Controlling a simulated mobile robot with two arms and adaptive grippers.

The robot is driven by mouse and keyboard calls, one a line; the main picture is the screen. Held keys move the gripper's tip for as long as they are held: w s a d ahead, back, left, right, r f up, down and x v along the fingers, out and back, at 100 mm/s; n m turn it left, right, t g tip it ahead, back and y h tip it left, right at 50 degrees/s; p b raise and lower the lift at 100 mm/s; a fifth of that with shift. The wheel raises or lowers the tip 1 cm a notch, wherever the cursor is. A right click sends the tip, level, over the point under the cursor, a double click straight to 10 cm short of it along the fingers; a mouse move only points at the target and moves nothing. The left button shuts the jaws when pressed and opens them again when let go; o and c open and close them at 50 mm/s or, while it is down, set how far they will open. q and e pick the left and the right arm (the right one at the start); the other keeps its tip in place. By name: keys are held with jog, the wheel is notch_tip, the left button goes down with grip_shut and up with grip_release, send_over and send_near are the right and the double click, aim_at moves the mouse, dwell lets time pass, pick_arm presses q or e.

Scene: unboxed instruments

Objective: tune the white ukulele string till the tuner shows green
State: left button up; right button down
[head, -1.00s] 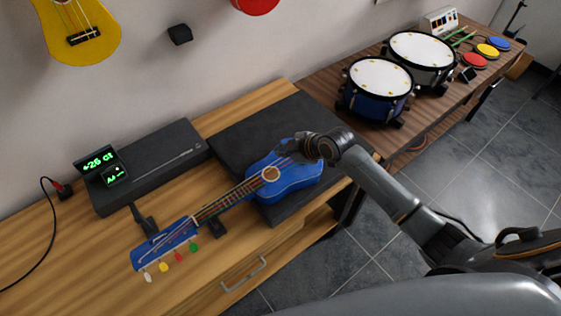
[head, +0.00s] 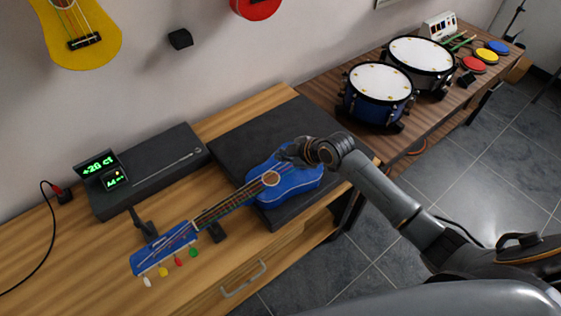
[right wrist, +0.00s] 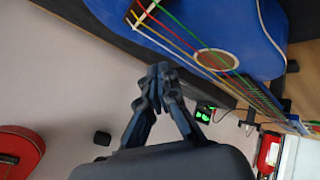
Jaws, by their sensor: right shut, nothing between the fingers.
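The blue ukulele (head: 285,185) lies with its body on a dark flat pad (head: 240,135) and its neck toward the lower left. Its white tuning peg (head: 147,281) is the leftmost in a row with yellow, red and green pegs. The tuner display (head: 100,165) shows green text, apparently "+20 ct", with a smaller note readout below. My right gripper (head: 287,152) is shut and empty by the body's upper edge; in the right wrist view its fingertips (right wrist: 160,72) point toward the body and coloured strings. I cannot tell whether it touches. My left gripper is out of view.
A dark long case (head: 165,160) bears the tuner. A small dark support (head: 216,232) stands by the neck, and a dark clip-like piece (head: 145,226) by the headstock. Drums (head: 378,95) stand on the right table. The bench's lower left is mostly clear.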

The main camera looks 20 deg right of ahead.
jog(key=shift+f, duration=0.1)
dwell(0.3)
jog(key=shift+f, duration=0.35)
jog(key=shift+f+b, duration=0.25)
jog(key=shift+b, duration=0.15)
dwell(0.4)
jog(key=shift+r+p, duration=0.7)
notch_tip(320, 180, up, 5)
jog(key=p, duration=0.4)
jog(key=shift+p, duration=0.3)
